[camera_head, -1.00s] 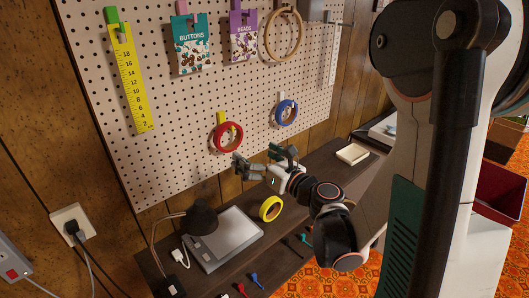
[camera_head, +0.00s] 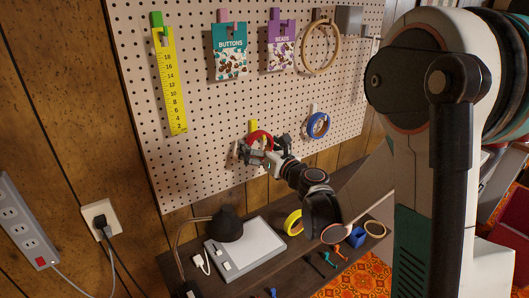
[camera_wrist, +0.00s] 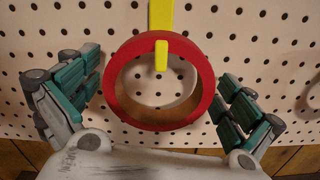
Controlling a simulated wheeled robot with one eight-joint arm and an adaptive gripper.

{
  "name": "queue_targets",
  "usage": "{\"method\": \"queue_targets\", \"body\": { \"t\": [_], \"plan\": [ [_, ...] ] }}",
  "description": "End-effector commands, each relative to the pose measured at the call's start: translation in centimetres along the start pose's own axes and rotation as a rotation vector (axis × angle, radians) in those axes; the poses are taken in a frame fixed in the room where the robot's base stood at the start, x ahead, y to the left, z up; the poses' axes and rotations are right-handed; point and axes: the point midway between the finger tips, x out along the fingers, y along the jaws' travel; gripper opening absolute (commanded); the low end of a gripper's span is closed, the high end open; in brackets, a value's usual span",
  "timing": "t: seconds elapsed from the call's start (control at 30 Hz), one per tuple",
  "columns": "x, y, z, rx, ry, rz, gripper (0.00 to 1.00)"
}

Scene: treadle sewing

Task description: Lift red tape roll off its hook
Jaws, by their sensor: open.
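The red tape roll (camera_wrist: 112,94) hangs on a yellow hook (camera_wrist: 161,57) on the white pegboard in the wrist view. The hook's tip passes through the roll's hole at the top. My gripper (camera_wrist: 155,92) is open, with one finger on each side of the roll and a visible gap on both sides. In the head view my gripper (camera_head: 262,150) is at the pegboard in front of the red tape roll (camera_head: 258,134), covering much of it. The yellow hook (camera_head: 253,126) shows just above.
A blue tape roll (camera_head: 318,125) hangs to the right. A yellow ruler (camera_head: 171,85), a buttons packet (camera_head: 230,52), a beads packet (camera_head: 281,46) and a wooden hoop (camera_head: 321,47) hang above. Below, the dark table holds a lamp (camera_head: 228,224) and a yellow tape roll (camera_head: 293,223).

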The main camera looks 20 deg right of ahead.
Motion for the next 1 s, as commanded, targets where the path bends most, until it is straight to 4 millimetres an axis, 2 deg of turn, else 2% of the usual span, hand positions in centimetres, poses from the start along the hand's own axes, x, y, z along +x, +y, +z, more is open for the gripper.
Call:
{"method": "queue_targets", "body": {
  "t": [0.33, 0.37, 0.5, 0.57, 1.0],
  "plan": [
    [0.43, 0.05, 0.02, 0.0, 0.0, 0.001, 1.0],
    [0.42, 0.05, 0.02, 0.0, 0.0, 0.001, 0.98],
    [0.41, 0.04, 0.02, 0.0, 0.0, 0.001, 0.66],
    [0.41, 0.04, 0.02, 0.0, 0.0, 0.001, 0.55],
    [0.4, 0.17, 0.67, 0.0, 0.0, 0.001, 0.55]
  ]
}}
